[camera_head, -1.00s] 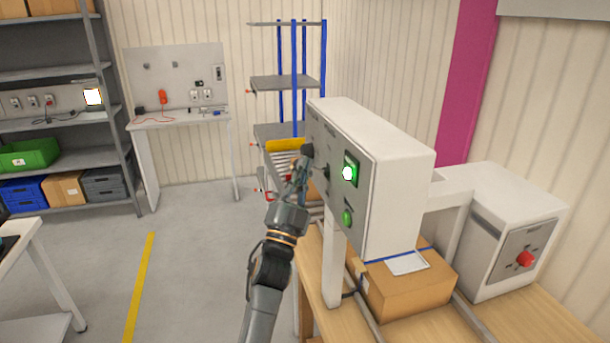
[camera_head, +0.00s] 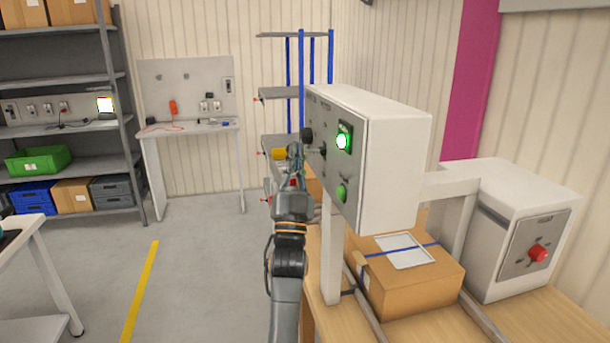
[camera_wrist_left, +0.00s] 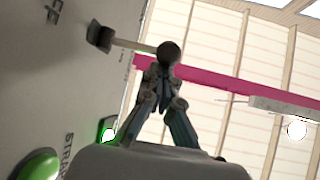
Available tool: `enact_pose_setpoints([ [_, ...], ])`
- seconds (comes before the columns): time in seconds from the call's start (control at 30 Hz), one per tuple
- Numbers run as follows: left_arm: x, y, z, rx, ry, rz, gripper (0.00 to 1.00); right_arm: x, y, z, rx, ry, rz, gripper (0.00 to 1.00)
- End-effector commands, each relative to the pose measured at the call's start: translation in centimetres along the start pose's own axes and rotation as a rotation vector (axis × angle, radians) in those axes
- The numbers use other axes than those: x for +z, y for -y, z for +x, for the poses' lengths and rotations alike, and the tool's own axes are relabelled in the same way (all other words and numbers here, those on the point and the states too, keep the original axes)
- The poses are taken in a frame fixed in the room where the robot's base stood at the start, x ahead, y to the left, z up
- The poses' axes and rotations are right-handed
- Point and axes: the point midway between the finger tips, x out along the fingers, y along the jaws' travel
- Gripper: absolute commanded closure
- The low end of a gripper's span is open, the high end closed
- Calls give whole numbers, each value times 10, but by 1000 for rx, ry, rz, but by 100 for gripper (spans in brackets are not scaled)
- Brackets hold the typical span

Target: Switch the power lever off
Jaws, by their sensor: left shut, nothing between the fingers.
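The grey-faced control box (camera_head: 385,165) stands on a post above the wooden bench. Its power lever has a black ball knob (camera_head: 307,135) sticking out from the panel. In the left wrist view, the knob (camera_wrist_left: 168,53) sits on a pale rod from a dark slot (camera_wrist_left: 97,38), with lettering that looks like "OFF" beside it. My left gripper (camera_head: 295,151) is at the panel's left side, close to the knob. In the wrist view its shut fingers (camera_wrist_left: 162,78) are just below the knob; I cannot tell whether they touch. The lit green lamp (camera_head: 342,142) and green button (camera_head: 341,192) are on the panel.
A cardboard box (camera_head: 405,285) lies on the bench (camera_head: 375,328) under the control box. A white unit with a red knob (camera_head: 537,253) stands at the right. A rack with blue posts (camera_head: 301,80) is behind my gripper. The floor at left is open.

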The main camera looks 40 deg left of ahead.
Motion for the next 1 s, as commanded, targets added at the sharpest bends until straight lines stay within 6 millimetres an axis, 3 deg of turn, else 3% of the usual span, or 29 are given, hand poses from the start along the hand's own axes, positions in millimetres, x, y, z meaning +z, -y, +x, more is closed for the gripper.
enact_pose_setpoints([
  [0.03,9,-2,-9,-4,0,-3,100,2,-1,18,2,0,-1,25],
  [0.27,14,-5,-15,1,0,-1,100,5,-9,38,12,2,-5,25],
  [0.57,11,-4,-16,2,0,-1,100,1,6,32,-6,-2,2,25],
  [1.0,15,-2,-80,2,5,-2,100,2,2,31,-2,-1,1,25],
])
